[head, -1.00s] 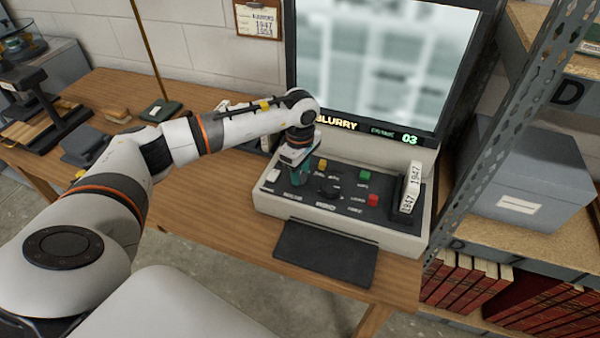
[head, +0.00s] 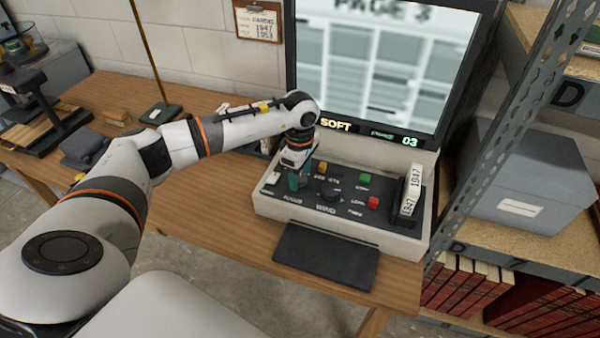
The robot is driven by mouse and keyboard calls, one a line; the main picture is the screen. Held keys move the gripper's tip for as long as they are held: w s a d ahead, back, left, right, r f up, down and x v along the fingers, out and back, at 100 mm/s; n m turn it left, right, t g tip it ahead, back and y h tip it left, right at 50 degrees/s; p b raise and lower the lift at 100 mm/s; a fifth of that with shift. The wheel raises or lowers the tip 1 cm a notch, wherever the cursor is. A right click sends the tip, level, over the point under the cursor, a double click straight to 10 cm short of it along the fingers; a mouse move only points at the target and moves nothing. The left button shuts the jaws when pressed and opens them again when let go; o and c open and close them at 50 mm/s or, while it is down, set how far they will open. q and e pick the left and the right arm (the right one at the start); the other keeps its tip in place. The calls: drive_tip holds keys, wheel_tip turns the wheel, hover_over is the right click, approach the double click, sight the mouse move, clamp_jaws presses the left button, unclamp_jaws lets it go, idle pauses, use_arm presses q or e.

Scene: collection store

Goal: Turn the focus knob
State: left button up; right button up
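The microfilm reader's control panel (head: 345,206) is on the wooden table. My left gripper (head: 297,183) points down onto its left part, just above the label "FOCUS". Its teal fingers are around the spot of the focus knob and hide the knob; they appear shut on it. The screen (head: 385,70) above shows a page with a partly legible heading, "PAGE 3", still soft-edged. The readout (head: 336,125) under it says "SOFT", with "03" at right. My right gripper is not in view.
Near the gripper are a white switch (head: 273,178), a yellow button (head: 322,167), a dark winding knob (head: 330,189), a green button (head: 365,180) and a red button (head: 374,202). A metal shelf post (head: 500,130) stands close at right. A dark plate (head: 325,255) lies in front.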

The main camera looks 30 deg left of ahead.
sight(300, 177)
use_arm(q)
wheel_tip(300, 177, up, 12)
drive_tip(key=b, duration=0.2)
idle(0.4)
idle(0.4)
